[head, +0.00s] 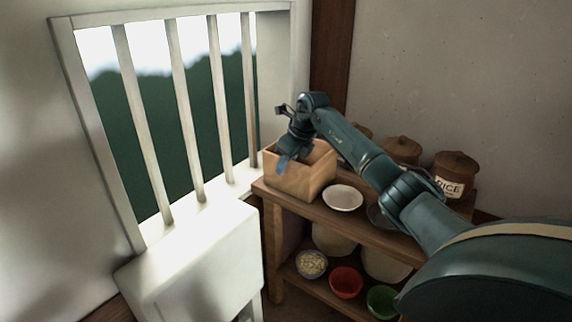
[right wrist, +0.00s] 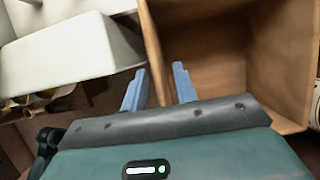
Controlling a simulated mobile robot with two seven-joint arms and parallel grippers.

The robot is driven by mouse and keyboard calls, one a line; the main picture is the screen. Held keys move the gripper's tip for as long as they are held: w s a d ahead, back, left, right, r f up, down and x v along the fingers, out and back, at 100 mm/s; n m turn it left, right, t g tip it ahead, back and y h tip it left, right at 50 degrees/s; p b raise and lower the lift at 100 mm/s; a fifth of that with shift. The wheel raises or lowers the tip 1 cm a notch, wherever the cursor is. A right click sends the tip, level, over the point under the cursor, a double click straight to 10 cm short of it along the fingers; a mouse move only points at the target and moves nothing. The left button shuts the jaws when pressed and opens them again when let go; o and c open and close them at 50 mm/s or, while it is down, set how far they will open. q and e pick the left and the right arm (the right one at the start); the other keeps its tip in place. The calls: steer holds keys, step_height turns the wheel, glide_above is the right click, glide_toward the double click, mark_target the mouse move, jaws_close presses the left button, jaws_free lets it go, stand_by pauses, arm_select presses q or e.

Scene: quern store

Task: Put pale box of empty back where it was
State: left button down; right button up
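The pale box (head: 301,183) is an open-topped, light brown box at the left end of the wooden shelf's top, beside the window. In the right wrist view the box (right wrist: 216,55) shows its inside, and the part I see is empty. My right gripper (head: 283,163) is at the box's near left wall. In the right wrist view its fingers (right wrist: 159,80) are apart, one on each side of the wall's rim, with gaps showing. The gripper looks open. My left gripper is out of view.
A white bowl (head: 343,197) stands right of the box, with a dark dish (head: 380,217) partly behind my arm. Lidded jars, one marked RICE (head: 453,177), stand at the back. Bowls and sacks fill the lower shelf (head: 319,287). A barred window (head: 183,110) and white block (head: 200,262) are left.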

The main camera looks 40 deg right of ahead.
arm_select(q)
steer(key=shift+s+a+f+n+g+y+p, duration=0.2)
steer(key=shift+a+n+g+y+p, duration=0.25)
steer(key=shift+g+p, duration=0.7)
arm_select(e)
steer(key=v, duration=1.1)
steer(key=shift+s+d+r, duration=0.1)
steer(key=shift+r, duration=0.2)
